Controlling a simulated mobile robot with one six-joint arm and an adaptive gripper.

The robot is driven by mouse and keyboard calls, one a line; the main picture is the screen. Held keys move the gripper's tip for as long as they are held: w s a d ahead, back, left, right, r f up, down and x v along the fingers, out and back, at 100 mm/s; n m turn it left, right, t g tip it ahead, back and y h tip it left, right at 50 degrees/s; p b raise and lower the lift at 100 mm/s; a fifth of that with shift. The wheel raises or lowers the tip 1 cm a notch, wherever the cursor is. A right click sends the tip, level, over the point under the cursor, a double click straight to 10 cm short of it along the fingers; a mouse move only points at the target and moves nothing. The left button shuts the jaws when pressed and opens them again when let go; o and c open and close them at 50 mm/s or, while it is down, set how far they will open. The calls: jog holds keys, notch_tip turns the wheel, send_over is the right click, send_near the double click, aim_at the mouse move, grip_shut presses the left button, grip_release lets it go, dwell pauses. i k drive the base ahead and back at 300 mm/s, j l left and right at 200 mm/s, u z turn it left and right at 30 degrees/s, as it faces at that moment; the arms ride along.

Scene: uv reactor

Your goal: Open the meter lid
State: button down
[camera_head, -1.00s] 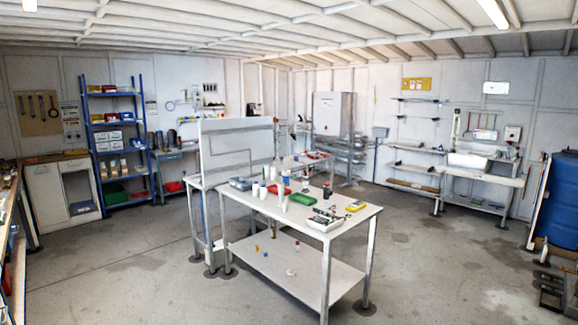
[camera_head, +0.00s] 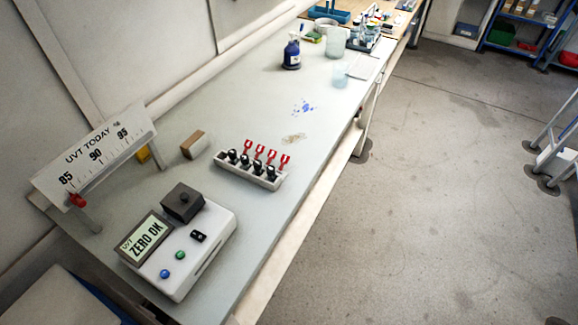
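The meter (camera_head: 203,254) is a white box near the front left end of a long pale bench. Its tilted display (camera_head: 146,238) reads "UVT ZERO OK". A dark grey square lid (camera_head: 182,202) with a small knob sits on the meter's back part and looks shut. A blue button (camera_head: 165,273), a green button (camera_head: 180,255) and a small black part (camera_head: 199,237) are on its top face. My gripper is not in view.
A rack (camera_head: 250,173) of dark vials with red clips stands behind the meter. A "UVT TODAY" scale (camera_head: 95,158) stands at left, near a small brown-and-white block (camera_head: 194,145). A blue spray bottle (camera_head: 291,52) is farther back. Open floor lies right of the bench (camera_head: 245,100).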

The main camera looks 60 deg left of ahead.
aim_at(183, 202)
jog(key=j+u, duration=0.15)
jog(key=u, duration=2.8)
jog(key=i+j+u, duration=0.15)
jog(key=i+u, duration=0.2)
jog(key=i, duration=0.15)
